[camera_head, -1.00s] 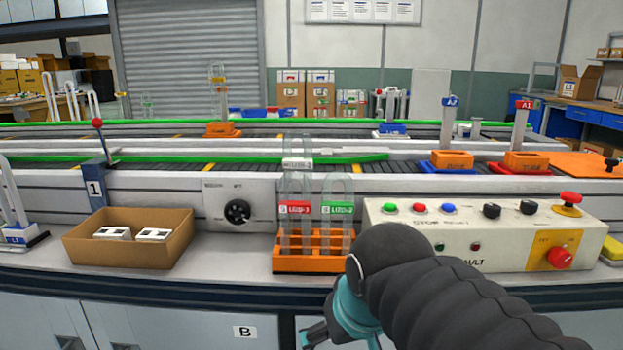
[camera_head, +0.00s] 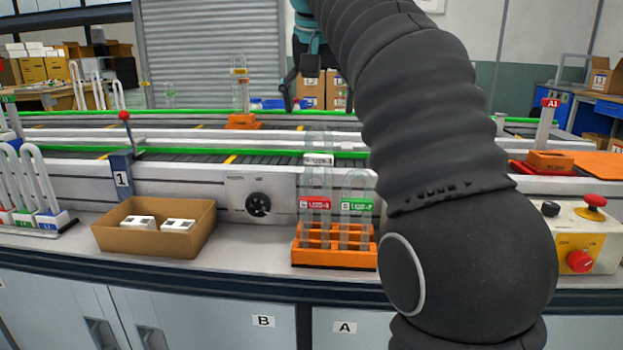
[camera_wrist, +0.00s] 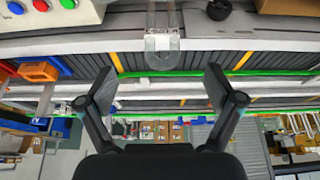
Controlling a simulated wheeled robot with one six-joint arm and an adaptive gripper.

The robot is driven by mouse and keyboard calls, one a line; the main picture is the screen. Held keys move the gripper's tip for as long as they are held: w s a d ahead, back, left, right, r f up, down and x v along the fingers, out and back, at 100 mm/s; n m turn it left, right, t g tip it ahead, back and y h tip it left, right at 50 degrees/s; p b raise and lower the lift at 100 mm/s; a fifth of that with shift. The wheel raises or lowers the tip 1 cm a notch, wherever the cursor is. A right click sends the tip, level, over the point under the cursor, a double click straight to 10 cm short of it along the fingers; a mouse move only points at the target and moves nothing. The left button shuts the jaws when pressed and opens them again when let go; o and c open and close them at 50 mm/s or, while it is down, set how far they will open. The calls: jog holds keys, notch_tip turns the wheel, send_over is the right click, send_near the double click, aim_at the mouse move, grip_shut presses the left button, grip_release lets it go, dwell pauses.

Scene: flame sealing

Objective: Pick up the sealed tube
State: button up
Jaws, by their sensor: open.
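An orange rack (camera_head: 335,254) stands on the bench and holds clear upright tubes. One tube carries a red label (camera_head: 315,203), another a green label (camera_head: 356,205). A taller clear tube with a white label (camera_head: 318,160) rises behind the red one. Which tube is sealed cannot be told. My gripper is raised above and beyond the rack in the head view, partly hidden by my arm. In the wrist view my gripper (camera_wrist: 160,78) is open and empty, and a clear tube's rounded end (camera_wrist: 163,57) lies ahead, roughly centred between the fingers and apart from them.
A cardboard box (camera_head: 153,232) with white parts sits left of the rack. A control box (camera_head: 590,238) with buttons is at the right, partly behind my arm. The conveyor (camera_head: 190,172) with green rails runs behind.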

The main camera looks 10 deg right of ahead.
aim_at(319, 156)
jog(key=b+x, duration=0.1)
jog(key=x, duration=0.3)
jog(key=b+x, duration=0.1)
jog(key=x, duration=0.4)
jog(key=b+x, duration=0.1)
jog(key=x, duration=0.3)
jog(key=shift+w, duration=0.45)
jog(key=c, duration=1.3)
